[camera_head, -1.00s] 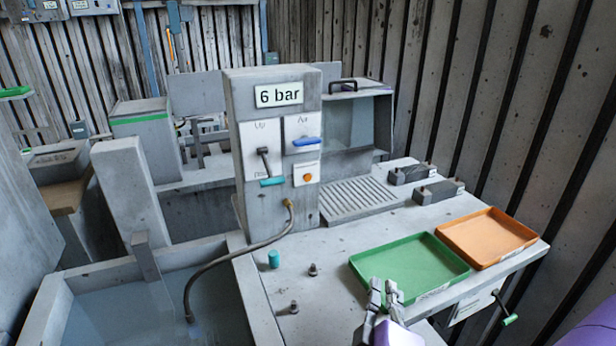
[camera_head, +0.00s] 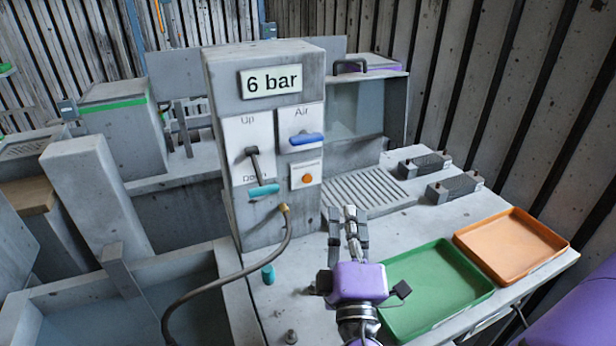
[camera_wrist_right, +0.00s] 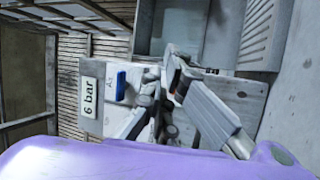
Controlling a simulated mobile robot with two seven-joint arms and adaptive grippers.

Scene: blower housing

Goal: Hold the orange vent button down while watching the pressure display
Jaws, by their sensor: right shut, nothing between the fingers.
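The orange vent button (camera_head: 307,180) is a small round knob on a white plate, low on the right of the grey control column's front in the head view. The pressure display (camera_head: 271,82) above it reads "6 bar"; it also shows sideways in the right wrist view (camera_wrist_right: 88,104). My right gripper (camera_head: 349,212) is shut and empty, below and to the right of the button, apart from it. My left gripper is not in view.
A blue Air lever (camera_head: 306,139) sits above the button, and a teal-handled Up/Down lever (camera_head: 263,190) is left of it. A hose (camera_head: 236,276) curves from the column's base. Green (camera_head: 440,290) and orange (camera_head: 511,247) trays lie on the right of the bench.

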